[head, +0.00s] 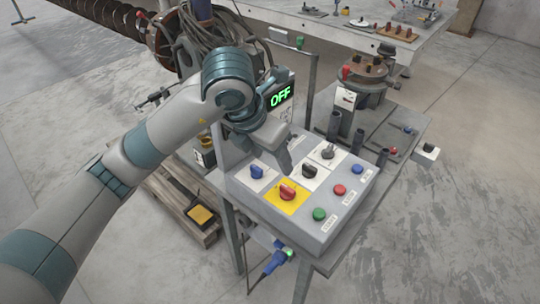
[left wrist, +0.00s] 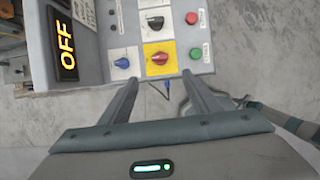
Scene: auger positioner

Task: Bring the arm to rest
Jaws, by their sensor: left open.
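My left arm (head: 160,132) reaches in from the left and is bent above the control box (head: 318,222). My left gripper (head: 287,160) hangs over the back part of the box's top, and nothing shows held in it. In the left wrist view its two fingers (left wrist: 162,90) are spread apart, with the box's edge and grey floor between and beyond them. The red knob on a yellow plate (head: 287,191) lies just in front of the gripper in the head view. It also shows in the left wrist view (left wrist: 159,58). I cannot tell whether the fingers touch the box.
A display reading OFF (head: 281,95) stands behind the box. The box carries blue (head: 256,171) and black knobs, plus red (head: 340,190), green (head: 319,214) and blue buttons. A large auger (head: 90,22) lies at the back left. Floor at the lower right is clear.

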